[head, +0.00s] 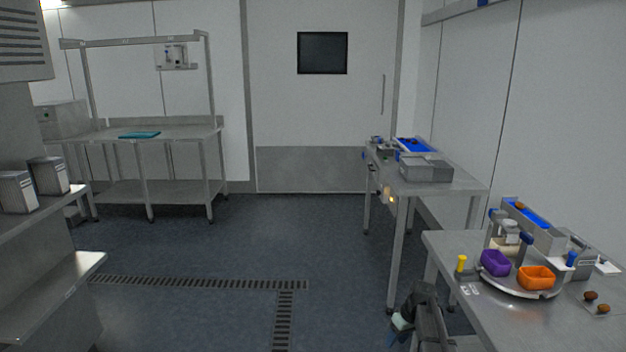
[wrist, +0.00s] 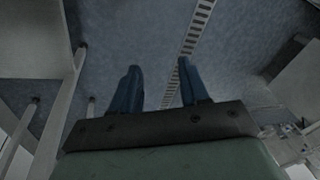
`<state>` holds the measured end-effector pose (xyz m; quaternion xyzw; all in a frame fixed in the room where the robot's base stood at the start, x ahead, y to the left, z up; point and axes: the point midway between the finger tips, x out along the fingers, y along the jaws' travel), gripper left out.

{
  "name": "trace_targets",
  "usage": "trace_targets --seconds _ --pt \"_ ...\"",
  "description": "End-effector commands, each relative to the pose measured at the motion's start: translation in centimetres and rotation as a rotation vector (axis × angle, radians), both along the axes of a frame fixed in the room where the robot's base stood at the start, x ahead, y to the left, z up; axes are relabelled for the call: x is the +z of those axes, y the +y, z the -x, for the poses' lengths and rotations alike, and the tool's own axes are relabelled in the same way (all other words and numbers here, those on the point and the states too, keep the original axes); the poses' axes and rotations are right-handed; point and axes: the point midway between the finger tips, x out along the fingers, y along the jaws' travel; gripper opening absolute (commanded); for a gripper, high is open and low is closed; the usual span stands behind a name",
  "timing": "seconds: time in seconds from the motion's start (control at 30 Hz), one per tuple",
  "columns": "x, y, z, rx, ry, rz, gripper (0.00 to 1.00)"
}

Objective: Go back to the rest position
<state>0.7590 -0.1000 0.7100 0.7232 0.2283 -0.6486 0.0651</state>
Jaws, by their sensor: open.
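My gripper (wrist: 157,82) shows in the wrist view with its two blue fingers apart and nothing between them. In the head view, part of my arm shows low in the picture, just left of the front right table (head: 436,242).
On the front right table stand a purple bowl (head: 495,268), an orange bowl (head: 536,284), a yellow piece (head: 461,263) and two dates (head: 590,296). A second steel table (head: 462,183) stands behind. Shelves (head: 45,275) are at left. The middle floor (head: 270,235) is clear.

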Motion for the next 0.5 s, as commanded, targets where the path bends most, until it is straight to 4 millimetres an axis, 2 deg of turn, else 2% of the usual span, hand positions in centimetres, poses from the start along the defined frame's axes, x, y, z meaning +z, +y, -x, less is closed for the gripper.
trace_targets --seconds 0.03,0.2,0.5 --pt "-2.0 0.8 1.8 -0.013 0.03 0.003 0.45" --pt "-7.4 2.6 6.5 -0.06 0.119 0.019 0.45" --pt "-15.5 5.6 15.7 -0.138 0.265 0.064 0.45"
